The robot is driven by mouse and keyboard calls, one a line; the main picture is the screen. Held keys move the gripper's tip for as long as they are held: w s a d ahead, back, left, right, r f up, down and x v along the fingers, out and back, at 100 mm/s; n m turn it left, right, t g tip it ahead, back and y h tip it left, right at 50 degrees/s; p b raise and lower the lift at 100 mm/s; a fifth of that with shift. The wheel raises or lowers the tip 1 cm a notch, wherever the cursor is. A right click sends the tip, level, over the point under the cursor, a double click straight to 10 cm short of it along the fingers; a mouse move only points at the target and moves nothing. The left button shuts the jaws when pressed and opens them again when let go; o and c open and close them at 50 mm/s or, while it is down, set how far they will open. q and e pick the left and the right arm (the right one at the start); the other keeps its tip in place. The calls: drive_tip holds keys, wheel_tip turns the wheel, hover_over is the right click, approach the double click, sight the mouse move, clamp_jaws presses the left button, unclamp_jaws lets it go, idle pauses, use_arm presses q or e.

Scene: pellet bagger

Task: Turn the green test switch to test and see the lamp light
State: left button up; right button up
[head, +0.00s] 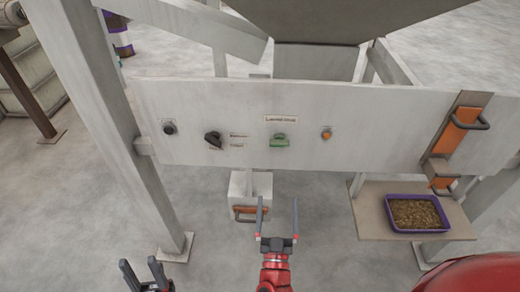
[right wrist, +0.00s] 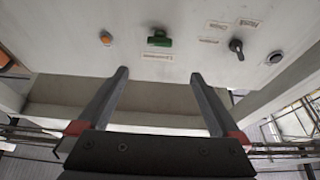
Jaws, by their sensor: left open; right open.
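The green test switch (head: 279,139) sits on the pale panel under a small label. In the right wrist view the switch (right wrist: 159,38) shows upside down, beyond the fingertips. A small amber lamp (head: 326,132) is to its right in the head view; it also shows in the right wrist view (right wrist: 106,38). I see no clear glow from it. My right gripper (head: 277,203) is open and empty, below and in front of the panel, apart from the switch. My left gripper (head: 139,262) is open and empty at the lower left.
A black selector knob (head: 213,139) and a dark round button (head: 169,127) are on the panel's left half. An orange handled bracket (head: 462,130) is at its right. A purple tray (head: 420,232) of pellets stands on a shelf. A frame post (head: 100,110) rises at left.

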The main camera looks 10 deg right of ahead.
sight(279, 147)
drive_tip(key=p+x, duration=0.3)
drive_tip(key=x, duration=1.4)
drive_tip(key=shift+w+d+f, duration=0.1)
drive_tip(key=shift+w+d, duration=0.05)
drive_tip(key=shift+w, duration=0.1)
drive_tip(key=shift+c, duration=0.3)
drive_tip(key=c, duration=1.2)
